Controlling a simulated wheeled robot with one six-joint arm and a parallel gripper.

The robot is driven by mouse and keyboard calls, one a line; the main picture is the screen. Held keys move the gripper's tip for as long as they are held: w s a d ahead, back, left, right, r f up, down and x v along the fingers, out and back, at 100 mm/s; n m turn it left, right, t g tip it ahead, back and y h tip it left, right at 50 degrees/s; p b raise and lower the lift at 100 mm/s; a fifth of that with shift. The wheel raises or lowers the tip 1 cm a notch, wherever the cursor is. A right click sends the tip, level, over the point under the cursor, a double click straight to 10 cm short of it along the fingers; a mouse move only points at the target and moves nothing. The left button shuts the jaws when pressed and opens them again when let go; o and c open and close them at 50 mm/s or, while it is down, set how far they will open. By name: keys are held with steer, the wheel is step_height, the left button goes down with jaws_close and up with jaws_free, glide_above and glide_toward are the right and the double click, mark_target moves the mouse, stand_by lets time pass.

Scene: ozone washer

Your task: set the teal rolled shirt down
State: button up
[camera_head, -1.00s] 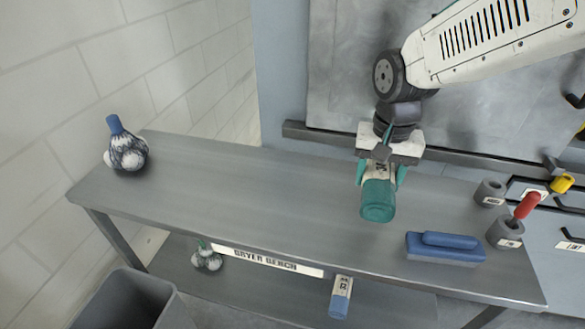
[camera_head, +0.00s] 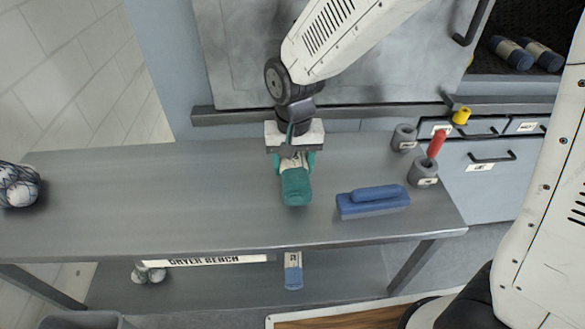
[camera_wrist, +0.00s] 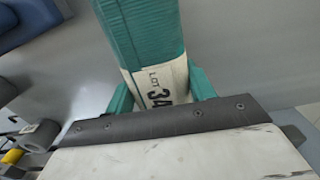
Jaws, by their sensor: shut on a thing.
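The teal rolled shirt (camera_head: 295,185) has a pale band with a label and is held in my gripper (camera_head: 294,160) over the grey bench top (camera_head: 150,190). In the wrist view the teal rolled shirt (camera_wrist: 143,35) runs away from the jaws, and its band reads "LOT 34". The teal fingers of my gripper (camera_wrist: 160,95) are shut on either side of the band. The head view does not make clear whether the roll touches the bench top or hangs just above it.
A blue block with a handle (camera_head: 373,201) sits right of the roll. Two grey cups (camera_head: 404,138) (camera_head: 423,174) stand at the bench's right end, the nearer with a red-handled item (camera_head: 436,144). A netted bundle (camera_head: 18,186) lies far left. The bench's middle left is clear.

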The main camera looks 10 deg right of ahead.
steer(key=shift+f, duration=0.9)
steer(key=o, duration=1.1)
steer(key=shift+f, duration=0.2)
